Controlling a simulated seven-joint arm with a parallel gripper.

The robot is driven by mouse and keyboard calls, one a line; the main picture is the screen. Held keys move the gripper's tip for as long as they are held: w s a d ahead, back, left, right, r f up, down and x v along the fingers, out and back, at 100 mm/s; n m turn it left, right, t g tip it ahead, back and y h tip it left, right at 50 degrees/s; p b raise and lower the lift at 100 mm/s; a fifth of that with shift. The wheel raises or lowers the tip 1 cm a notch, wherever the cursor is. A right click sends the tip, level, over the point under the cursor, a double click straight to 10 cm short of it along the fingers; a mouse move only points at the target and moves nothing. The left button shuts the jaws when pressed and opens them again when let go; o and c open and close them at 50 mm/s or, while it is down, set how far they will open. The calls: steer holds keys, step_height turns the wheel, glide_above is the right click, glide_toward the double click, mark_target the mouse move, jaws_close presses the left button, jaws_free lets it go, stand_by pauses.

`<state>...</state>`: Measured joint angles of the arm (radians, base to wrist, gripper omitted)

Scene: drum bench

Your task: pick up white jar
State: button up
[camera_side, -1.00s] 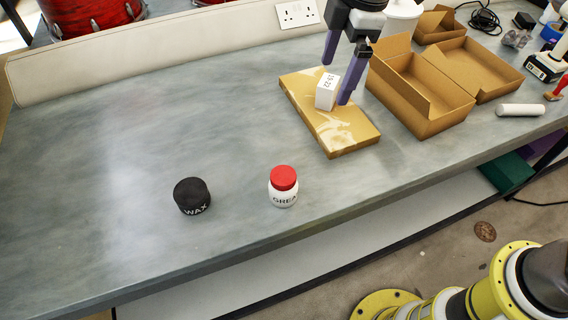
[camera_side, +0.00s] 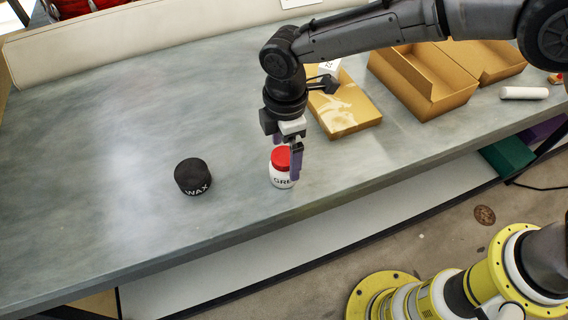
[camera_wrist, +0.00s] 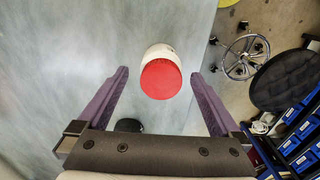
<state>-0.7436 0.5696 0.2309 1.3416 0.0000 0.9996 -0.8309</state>
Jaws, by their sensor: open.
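The white jar (camera_side: 281,181) with a red lid and dark lettering stands upright on the grey bench near its front edge. In the wrist view the jar (camera_wrist: 161,52) shows from above, lid towards me, just past and between the lines of my two purple fingers. My gripper (camera_side: 295,172) is open and empty, pointing down right at the jar. In the side view one finger overlaps the jar's right side. I cannot tell whether it touches. In the wrist view my gripper (camera_wrist: 160,82) has a finger on each side with gaps to the lid.
A black jar marked WAX (camera_side: 193,177) stands to the left. A flat golden package (camera_side: 345,112) lies behind right with a white box (camera_side: 328,68) on it, partly hidden by my arm. An open cardboard box (camera_side: 425,90) is farther right. The left bench is clear.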

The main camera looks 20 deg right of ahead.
steer(key=shift+s+f, duration=0.1)
steer(key=shift+f, duration=2.6)
steer(key=shift+c, duration=0.3)
steer(key=shift+a, duration=0.1)
steer(key=c, duration=1.5)
